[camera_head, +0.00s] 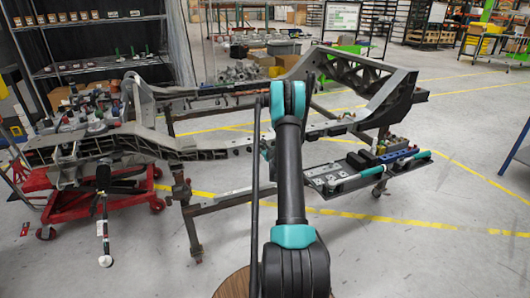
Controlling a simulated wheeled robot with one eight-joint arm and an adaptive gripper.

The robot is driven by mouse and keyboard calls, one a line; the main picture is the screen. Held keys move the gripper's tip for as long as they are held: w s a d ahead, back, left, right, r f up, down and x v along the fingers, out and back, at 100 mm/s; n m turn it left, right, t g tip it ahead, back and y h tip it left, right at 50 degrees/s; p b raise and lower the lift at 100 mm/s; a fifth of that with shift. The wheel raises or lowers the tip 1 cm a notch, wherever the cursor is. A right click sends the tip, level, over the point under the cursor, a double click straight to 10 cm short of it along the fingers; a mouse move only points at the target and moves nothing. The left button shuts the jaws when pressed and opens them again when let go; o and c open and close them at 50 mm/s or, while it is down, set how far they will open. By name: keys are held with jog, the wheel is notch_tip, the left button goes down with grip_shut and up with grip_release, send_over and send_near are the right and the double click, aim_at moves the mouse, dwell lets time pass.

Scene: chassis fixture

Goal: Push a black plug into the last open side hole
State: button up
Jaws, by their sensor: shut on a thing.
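The grey chassis frame (200,143) runs across the view on stands, with a tall braced end at the right. My arm rises through the middle and covers part of its near rail. My gripper is hidden behind the arm, so I cannot see its fingers or anything in them. No black plug can be made out for certain. The side holes in the near rail are too small or too covered to tell open from filled.
A tool tray (325,183) with teal-handled tools and small dark parts sits at the right of the near rail. A red wheeled jack (95,212) stands under the left end. Shelves (95,45) stand at the back left.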

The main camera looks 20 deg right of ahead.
jog(key=shift+w, duration=0.6)
dwell(0.4)
jog(key=o, duration=0.8)
jog(key=shift+o, duration=0.2)
jog(key=s, duration=0.9)
jog(key=shift+d, duration=0.15)
